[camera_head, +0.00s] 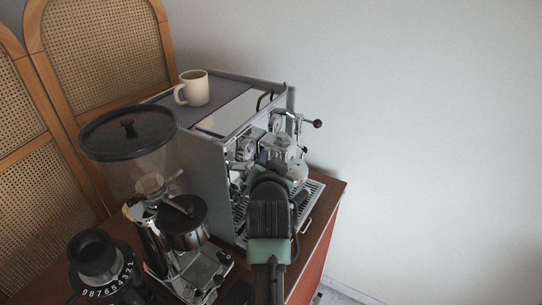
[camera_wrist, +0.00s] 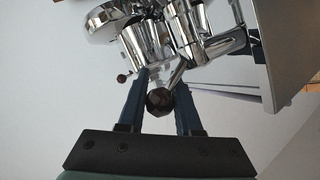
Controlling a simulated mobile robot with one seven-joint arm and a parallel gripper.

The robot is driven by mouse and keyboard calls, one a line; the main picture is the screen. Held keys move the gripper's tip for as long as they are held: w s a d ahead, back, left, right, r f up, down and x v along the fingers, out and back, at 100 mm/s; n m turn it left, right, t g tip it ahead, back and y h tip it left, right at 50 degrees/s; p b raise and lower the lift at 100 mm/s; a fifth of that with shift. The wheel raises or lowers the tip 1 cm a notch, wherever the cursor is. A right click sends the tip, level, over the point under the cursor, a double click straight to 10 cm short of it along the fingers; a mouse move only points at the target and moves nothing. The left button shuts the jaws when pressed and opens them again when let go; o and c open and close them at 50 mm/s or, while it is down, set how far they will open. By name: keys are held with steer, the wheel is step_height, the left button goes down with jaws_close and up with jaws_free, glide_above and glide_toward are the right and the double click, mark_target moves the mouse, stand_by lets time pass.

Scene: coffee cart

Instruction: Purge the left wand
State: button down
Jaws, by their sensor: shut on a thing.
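The silver espresso machine (camera_head: 190,145) stands on the cart, its front turned to the right in the head view. My gripper (camera_head: 275,160) reaches in at the machine's front, on the side near the grinder. In the wrist view my gripper (camera_wrist: 160,88) has its two blue fingers shut on a dark, faceted knob (camera_wrist: 159,102). Chrome parts of the machine (camera_wrist: 155,38) show beyond the fingers. My arm hides much of the machine's near front in the head view. I cannot clearly make out the left wand in either view.
A coffee grinder (camera_head: 128,136) with a clear hopper stands left of the machine. A cream mug (camera_head: 194,88) sits on the machine's top. A lever with a dark ball end (camera_head: 317,124) sticks out at the machine's far side. Right of the wooden cart (camera_head: 318,228) is free room.

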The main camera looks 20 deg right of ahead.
stand_by(0.5)
steer(key=c, duration=0.6)
jaws_free()
steer(key=b+v, duration=0.3)
steer(key=v, duration=1)
steer(key=shift+w+a+r, duration=0.1)
steer(key=shift+a, duration=0.05)
stand_by(0.8)
